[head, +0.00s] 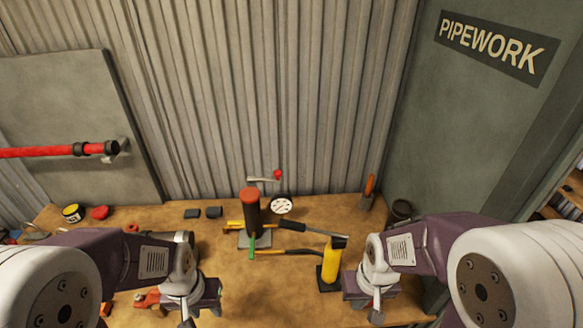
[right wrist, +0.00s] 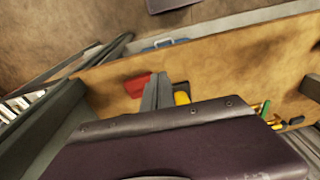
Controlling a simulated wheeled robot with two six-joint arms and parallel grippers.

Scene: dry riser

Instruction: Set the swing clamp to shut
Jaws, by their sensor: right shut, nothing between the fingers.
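I cannot tell for certain which part is the swing clamp. A yellow and black piece (right wrist: 182,95) shows beside my fingers in the right wrist view. My right gripper (head: 376,314) is shut and empty, to the right of the yellow cylinder; its fingers show in the right wrist view (right wrist: 158,92). My left gripper (head: 187,318) is low at the left, its fingers mostly hidden.
A black post with a red top (head: 250,197) stands mid-bench among long-handled tools. A white gauge (head: 281,205) and a red-knobbed lever (head: 277,174) are behind. A red pipe (head: 55,152) juts in at left. A red block (right wrist: 137,85) shows beside my right fingers.

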